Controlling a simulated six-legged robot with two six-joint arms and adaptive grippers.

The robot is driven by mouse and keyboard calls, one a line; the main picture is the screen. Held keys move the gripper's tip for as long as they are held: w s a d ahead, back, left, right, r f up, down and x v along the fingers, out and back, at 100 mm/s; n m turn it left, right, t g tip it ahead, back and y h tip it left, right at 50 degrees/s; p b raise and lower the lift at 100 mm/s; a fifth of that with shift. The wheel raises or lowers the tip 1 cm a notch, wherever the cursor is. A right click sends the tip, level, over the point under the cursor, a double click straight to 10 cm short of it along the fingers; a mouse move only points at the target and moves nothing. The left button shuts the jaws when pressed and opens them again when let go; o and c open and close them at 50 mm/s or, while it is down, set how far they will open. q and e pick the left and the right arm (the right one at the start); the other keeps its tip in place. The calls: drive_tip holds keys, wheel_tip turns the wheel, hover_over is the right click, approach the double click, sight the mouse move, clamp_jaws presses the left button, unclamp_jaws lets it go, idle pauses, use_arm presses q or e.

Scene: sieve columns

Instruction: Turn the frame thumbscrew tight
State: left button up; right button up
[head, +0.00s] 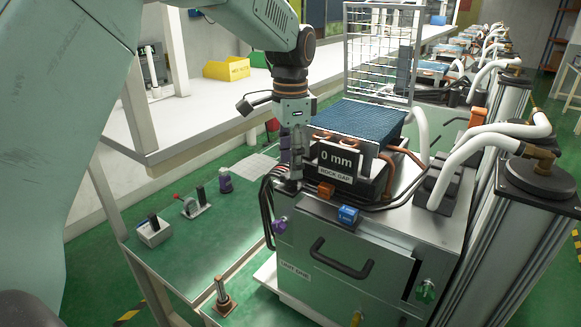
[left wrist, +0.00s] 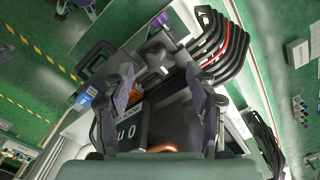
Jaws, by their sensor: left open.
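A purple star-shaped knob (head: 279,227) is on the upper left front of the pale green unit (head: 330,250). It shows in the left wrist view (left wrist: 160,20), beyond my fingertips. I cannot tell for sure which knob is the frame thumbscrew; a green knob (head: 427,290) sits at the lower right front. My left gripper (head: 293,178) points down at the unit's left edge, above and behind the purple knob. In the left wrist view, its fingers (left wrist: 161,80) are apart, with a grey lobed part (left wrist: 160,52) showing just past the gap. My right gripper is out of view.
A panel reading "0 mm" (head: 339,160) and a blue finned block (head: 357,120) stand right of my gripper. Black hoses (head: 267,200) run close by its left. A blue clip (head: 348,214) and a black handle (head: 340,259) are at the front. White pipes (head: 475,150) rise at right.

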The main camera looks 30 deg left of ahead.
use_arm(q)
wheel_tip(320, 180, up, 10)
idle(0.3)
drive_tip(key=shift+s+f, duration=0.15)
drive_tip(key=shift+f, duration=0.05)
idle(0.4)
